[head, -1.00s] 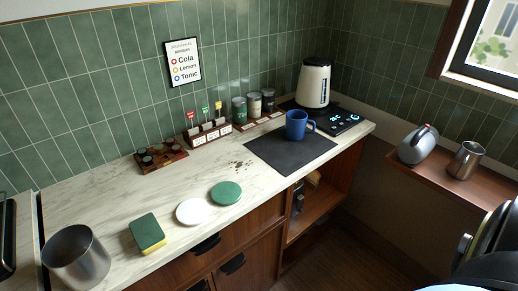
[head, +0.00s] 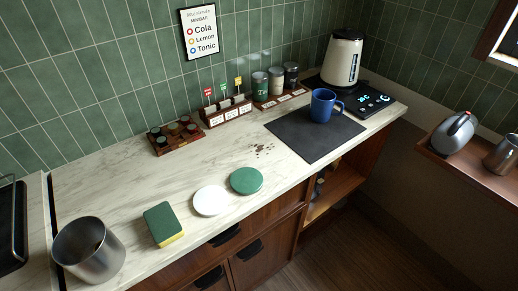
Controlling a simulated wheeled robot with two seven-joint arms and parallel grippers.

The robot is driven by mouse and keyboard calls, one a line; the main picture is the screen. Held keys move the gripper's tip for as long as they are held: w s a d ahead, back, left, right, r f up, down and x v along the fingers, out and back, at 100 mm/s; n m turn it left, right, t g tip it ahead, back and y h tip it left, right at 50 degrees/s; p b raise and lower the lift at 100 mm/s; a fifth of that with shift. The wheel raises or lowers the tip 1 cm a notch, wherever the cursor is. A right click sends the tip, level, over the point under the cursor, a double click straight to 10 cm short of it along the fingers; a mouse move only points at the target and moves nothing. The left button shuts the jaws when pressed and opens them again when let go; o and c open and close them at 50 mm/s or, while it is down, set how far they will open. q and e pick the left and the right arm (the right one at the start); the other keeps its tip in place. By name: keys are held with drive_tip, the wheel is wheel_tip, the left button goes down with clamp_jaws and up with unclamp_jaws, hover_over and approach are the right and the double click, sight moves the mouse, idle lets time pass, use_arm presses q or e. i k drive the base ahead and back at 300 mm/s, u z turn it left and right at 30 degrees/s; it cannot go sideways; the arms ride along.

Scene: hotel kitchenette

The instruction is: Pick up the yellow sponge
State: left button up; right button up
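The yellow sponge (head: 170,239) lies on the pale marble counter in the head view, toward the front edge at the left. It has a dark green top (head: 162,222), and its yellow shows along the front side. Nothing covers it. A metal bin (head: 88,256) stands to its left, and a white disc (head: 210,201) lies to its right. Neither my left nor my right gripper is in view.
A green disc (head: 246,181) lies beside the white one. A small wooden rack (head: 178,138) and a kettle (head: 342,60) stand toward the wall. The counter's left middle is clear.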

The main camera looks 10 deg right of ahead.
sight(165, 228)
drive_tip(key=u, duration=0.5)
drive_tip(key=k, duration=1)
drive_tip(key=z, duration=0.55)
drive_tip(key=i, duration=0.65)
drive_tip(key=z, duration=0.25)
